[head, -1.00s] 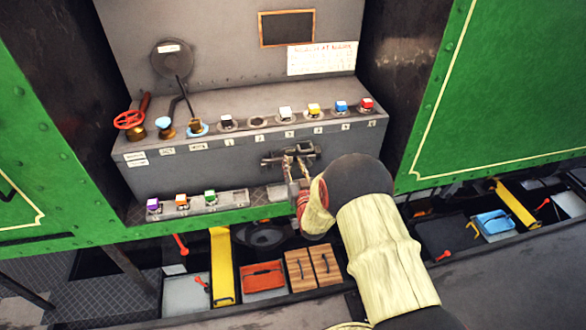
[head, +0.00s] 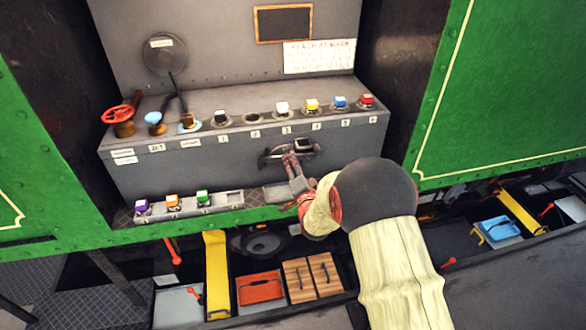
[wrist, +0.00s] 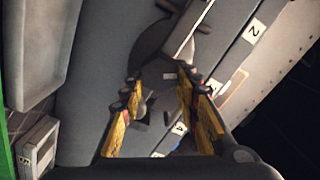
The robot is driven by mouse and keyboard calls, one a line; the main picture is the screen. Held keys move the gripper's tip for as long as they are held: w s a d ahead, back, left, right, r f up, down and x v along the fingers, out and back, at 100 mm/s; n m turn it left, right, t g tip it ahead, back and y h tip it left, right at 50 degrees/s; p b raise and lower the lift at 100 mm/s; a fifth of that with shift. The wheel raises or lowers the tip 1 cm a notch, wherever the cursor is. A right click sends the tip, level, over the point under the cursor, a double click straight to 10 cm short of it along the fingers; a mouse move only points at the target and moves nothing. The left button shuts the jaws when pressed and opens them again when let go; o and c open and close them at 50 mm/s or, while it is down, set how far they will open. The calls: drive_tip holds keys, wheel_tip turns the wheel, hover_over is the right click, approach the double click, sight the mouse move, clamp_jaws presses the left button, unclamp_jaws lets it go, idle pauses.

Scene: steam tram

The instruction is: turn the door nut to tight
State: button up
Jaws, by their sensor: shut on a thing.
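The door nut (head: 304,146) is a dark grey bar-like fitting on the front face of the grey box, below the numbered sockets. My gripper (head: 289,155) reaches up to it from the lower right, with its fingers at the fitting's middle and left. In the wrist view the two yellow fingers (wrist: 157,84) stand apart on either side of a small grey part, shut on it. A grey bar over a round plate (wrist: 207,46) shows just beyond the fingertips. The fingers partly hide the nut, so its exact angle is hard to tell.
Several coloured cubes sit in sockets on the box's top (head: 250,105). A lower rack (head: 232,200) with more cubes is left of my gripper. A red handwheel (head: 117,114) and levers stand at the left. Trays with an orange toolbox (head: 260,288) lie below.

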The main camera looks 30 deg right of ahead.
drive_tip(key=m+b, duration=0.1)
drive_tip(key=m, duration=0.1)
drive_tip(key=m+b, duration=0.1)
drive_tip(key=m, duration=0.1)
drive_tip(key=m+b, duration=0.1)
drive_tip(key=shift+f+m, duration=0.3)
drive_tip(key=shift+m, duration=0.1)
drive_tip(key=shift+d, duration=0.1)
idle(0.3)
drive_tip(key=o, duration=1.1)
drive_tip(key=shift+o, duration=0.3)
drive_tip(key=shift+s, duration=0.1)
drive_tip(key=v, duration=1.2)
